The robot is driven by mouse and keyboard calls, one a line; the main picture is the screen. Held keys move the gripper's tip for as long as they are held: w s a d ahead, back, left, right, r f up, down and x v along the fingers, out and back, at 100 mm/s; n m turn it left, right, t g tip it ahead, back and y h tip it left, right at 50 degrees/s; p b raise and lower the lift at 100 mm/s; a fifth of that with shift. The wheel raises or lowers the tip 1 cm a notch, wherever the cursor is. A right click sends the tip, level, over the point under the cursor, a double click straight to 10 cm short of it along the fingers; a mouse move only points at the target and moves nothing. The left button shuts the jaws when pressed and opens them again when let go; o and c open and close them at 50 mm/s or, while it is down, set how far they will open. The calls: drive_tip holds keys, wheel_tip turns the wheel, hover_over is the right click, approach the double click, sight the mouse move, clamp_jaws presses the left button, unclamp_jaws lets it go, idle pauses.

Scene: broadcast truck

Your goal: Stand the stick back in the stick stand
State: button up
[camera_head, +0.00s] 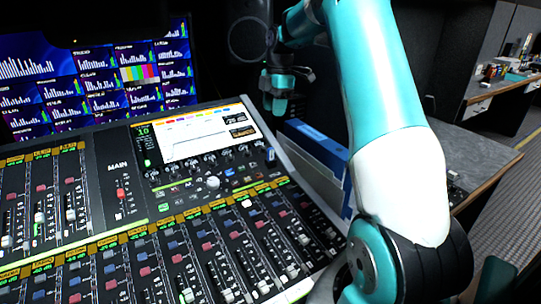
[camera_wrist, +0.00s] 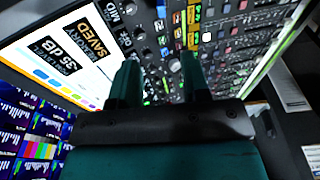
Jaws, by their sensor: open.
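My gripper (camera_head: 279,106) hangs above the far right part of the mixing console, in front of a dark wall. In the wrist view my gripper (camera_wrist: 159,68) shows two green fingers spread apart, with nothing between them. Beyond the fingers lie the console's knobs and buttons. I cannot make out the stick or the stick stand in either view.
The mixing console (camera_head: 124,215) fills the lower left, with a lit screen (camera_head: 203,133). Monitors (camera_head: 100,75) stand behind it. A blue box-like object (camera_head: 318,142) is beside the console's right edge. A grey desk (camera_head: 466,150) is at right; small coloured items (camera_head: 497,70) stand farther back.

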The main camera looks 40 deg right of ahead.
drive_tip(key=p, duration=0.1)
hover_over(271, 160)
drive_tip(key=f, duration=0.9)
drive_tip(key=shift+w+d+f, duration=0.25)
drive_tip(key=shift+w, duration=0.15)
drive_tip(key=shift+s+f+p, duration=0.15)
drive_tip(key=shift+f+p, duration=0.65)
drive_tip(key=shift+f, duration=1.95)
clamp_jaws()
